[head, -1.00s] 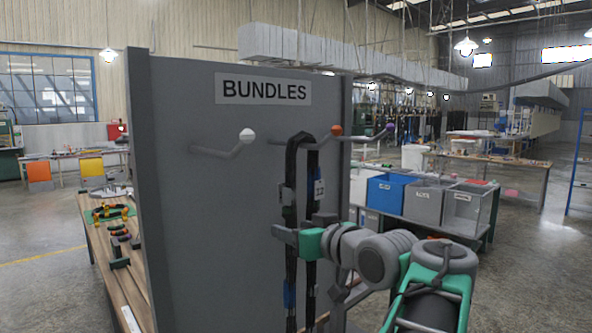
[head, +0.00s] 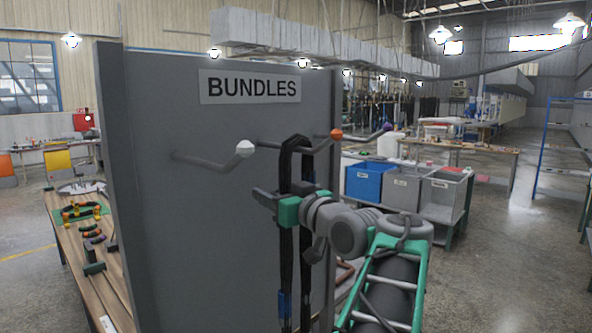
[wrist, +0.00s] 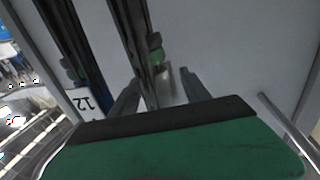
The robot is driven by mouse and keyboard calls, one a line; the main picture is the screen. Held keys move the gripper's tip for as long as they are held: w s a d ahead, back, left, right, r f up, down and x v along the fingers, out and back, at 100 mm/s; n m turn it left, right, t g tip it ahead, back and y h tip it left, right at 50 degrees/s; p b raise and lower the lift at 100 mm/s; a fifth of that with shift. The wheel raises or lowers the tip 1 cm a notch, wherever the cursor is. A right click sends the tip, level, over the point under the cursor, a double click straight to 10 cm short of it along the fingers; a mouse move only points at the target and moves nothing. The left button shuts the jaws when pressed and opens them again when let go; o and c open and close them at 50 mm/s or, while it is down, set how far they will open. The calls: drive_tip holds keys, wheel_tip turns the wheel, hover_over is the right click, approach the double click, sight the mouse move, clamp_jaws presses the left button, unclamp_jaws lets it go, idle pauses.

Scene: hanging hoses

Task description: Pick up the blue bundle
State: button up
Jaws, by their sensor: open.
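A looped black bundle (head: 284,255) hangs from the orange-tipped peg (head: 334,134) on the grey panel. Its left strand carries a blue band (head: 283,303) low down. My gripper (head: 283,193) is at the bundle's upper half in the head view, partly covering it. In the wrist view my gripper (wrist: 160,88) is open, and one dark strand (wrist: 137,45) runs down between or just beyond its fingers; I cannot tell which. The fingers are not closed on anything.
The grey panel (head: 195,210) with a BUNDLES sign (head: 250,87) stands right behind the bundle. A white-tipped peg (head: 244,148) sticks out to the left and a purple-tipped peg (head: 386,127) to the right. Bins (head: 405,188) stand behind at right. Floor at far right is open.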

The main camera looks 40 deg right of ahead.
drive_tip(key=shift+c, duration=0.4)
clamp_jaws()
idle(0.9)
